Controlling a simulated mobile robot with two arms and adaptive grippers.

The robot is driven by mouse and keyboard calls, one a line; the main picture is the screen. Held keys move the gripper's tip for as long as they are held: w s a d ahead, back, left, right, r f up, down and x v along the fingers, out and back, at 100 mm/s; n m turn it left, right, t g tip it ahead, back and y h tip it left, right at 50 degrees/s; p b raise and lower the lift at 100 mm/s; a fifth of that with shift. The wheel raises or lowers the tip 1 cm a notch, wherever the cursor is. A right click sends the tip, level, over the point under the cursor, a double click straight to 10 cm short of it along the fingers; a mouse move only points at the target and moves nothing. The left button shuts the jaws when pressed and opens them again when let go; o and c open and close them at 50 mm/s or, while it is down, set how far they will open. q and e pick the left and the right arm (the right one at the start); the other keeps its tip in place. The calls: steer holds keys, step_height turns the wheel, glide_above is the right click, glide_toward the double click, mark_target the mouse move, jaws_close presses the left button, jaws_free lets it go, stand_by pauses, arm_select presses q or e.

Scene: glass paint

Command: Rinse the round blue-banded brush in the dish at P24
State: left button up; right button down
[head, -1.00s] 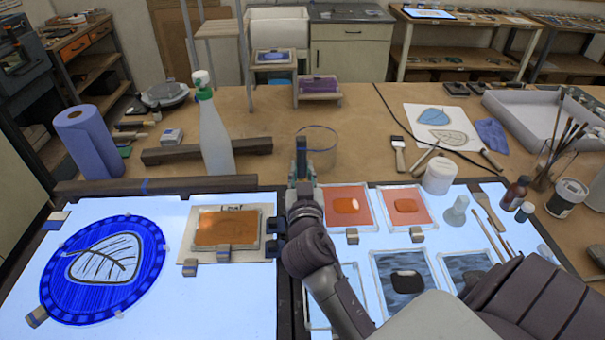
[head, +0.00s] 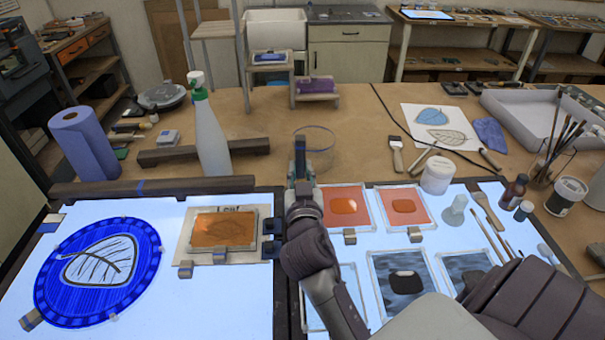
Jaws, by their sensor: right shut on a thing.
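A clear round glass dish (head: 324,134) stands on the wooden table just behind the light panels. My right gripper (head: 300,154) is at the dish's near left side and overlaps it in the picture. I cannot tell whether its tips are inside the dish or in front of it. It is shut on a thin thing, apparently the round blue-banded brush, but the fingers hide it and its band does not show. The P24 mark cannot be read. My left gripper is not in view.
A spray bottle (head: 208,130) stands left of the dish. A white jar (head: 437,174) and a flat brush (head: 396,156) are to its right. Orange glass panes (head: 345,206) lie in front. A blue leaf disc (head: 100,271) is at the left. Bare table (head: 345,105) lies behind the dish.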

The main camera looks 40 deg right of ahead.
mark_target(296, 143)
steer(key=shift+w+a+f, duration=0.15)
steer(key=shift+a+f, duration=0.1)
steer(key=shift+f, duration=0.1)
steer(key=shift+r, duration=0.1)
steer(key=shift+w+r+p, duration=0.15)
steer(key=shift+r+p, duration=0.05)
steer(key=shift+p, duration=0.1)
step_height(296, 143, up, 3)
steer(key=p, duration=0.2)
steer(key=shift+w+r+p, duration=0.1)
steer(key=shift+w+p, duration=0.05)
steer(key=shift+p, duration=0.15)
steer(key=shift+w+r+p, duration=0.15)
steer(key=shift+r+p, duration=0.5)
step_height(296, 143, up, 3)
steer(key=shift+f+p, duration=0.1)
steer(key=shift+p, duration=1.05)
